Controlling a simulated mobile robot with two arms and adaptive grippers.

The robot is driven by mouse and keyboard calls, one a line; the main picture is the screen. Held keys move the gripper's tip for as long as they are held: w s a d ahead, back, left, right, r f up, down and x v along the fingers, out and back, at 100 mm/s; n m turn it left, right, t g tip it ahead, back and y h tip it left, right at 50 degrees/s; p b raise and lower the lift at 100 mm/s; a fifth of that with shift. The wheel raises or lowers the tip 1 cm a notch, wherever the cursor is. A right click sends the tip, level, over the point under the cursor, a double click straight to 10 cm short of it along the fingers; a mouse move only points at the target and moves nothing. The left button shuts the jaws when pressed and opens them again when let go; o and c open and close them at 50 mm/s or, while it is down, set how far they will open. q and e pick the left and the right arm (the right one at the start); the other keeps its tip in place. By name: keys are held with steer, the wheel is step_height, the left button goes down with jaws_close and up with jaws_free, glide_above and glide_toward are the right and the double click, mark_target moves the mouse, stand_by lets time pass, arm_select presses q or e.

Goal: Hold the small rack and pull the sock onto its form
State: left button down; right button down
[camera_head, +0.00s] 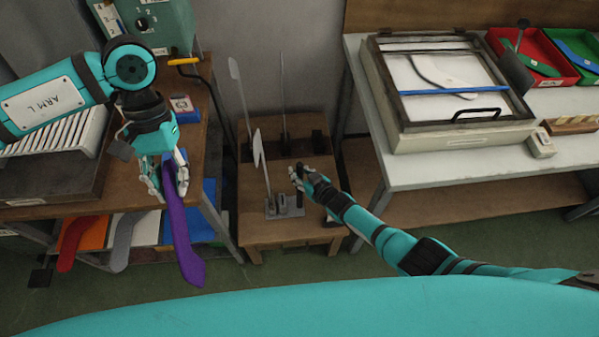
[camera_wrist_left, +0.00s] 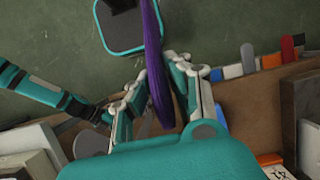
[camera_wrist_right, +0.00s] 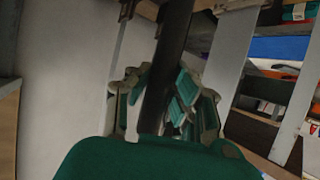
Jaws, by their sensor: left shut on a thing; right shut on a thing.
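A long purple sock (camera_head: 180,230) hangs from my left gripper (camera_head: 168,180), which is shut on its upper part. The sock (camera_wrist_left: 154,60) also runs between the fingers in the left wrist view. A small rack with a grey base (camera_head: 285,210) stands on a low wooden stand, with a pale upright form (camera_head: 261,165) rising from it. My right gripper (camera_head: 300,178) is just right of that form, shut on a dark bar (camera_wrist_right: 167,65) seen between its fingers. What the bar joins to is hidden. The sock is left of the form and apart from it.
Two more upright forms (camera_head: 236,90) (camera_head: 282,90) stand at the back of the wooden stand (camera_head: 245,225). Several coloured socks (camera_head: 72,240) hang at the left table's front. A white table (camera_head: 400,165) with a framed screen box (camera_head: 450,90) stands at right.

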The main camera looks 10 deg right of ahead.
stand_by(0.5)
arm_select(q)
steer(key=d+r+n+t+h, duration=0.25)
steer(key=d+r+n, duration=0.35)
steer(key=r+n, duration=0.55)
steer(key=d+r+n+t+h, duration=0.2)
steer(key=d+r+n+t, duration=0.3)
steer(key=r+n, duration=0.65)
steer(key=w+d+f+n+t+y, duration=0.1)
steer(key=w+d+f+n+y, duration=0.1)
steer(key=w+n, duration=0.6)
steer(key=d+n+y, duration=0.1)
steer(key=n+y, duration=0.1)
steer(key=n, duration=0.3)
steer(key=shift+w+d+f, duration=0.3)
steer(key=shift+f, duration=0.1)
steer(key=shift+t, duration=0.25)
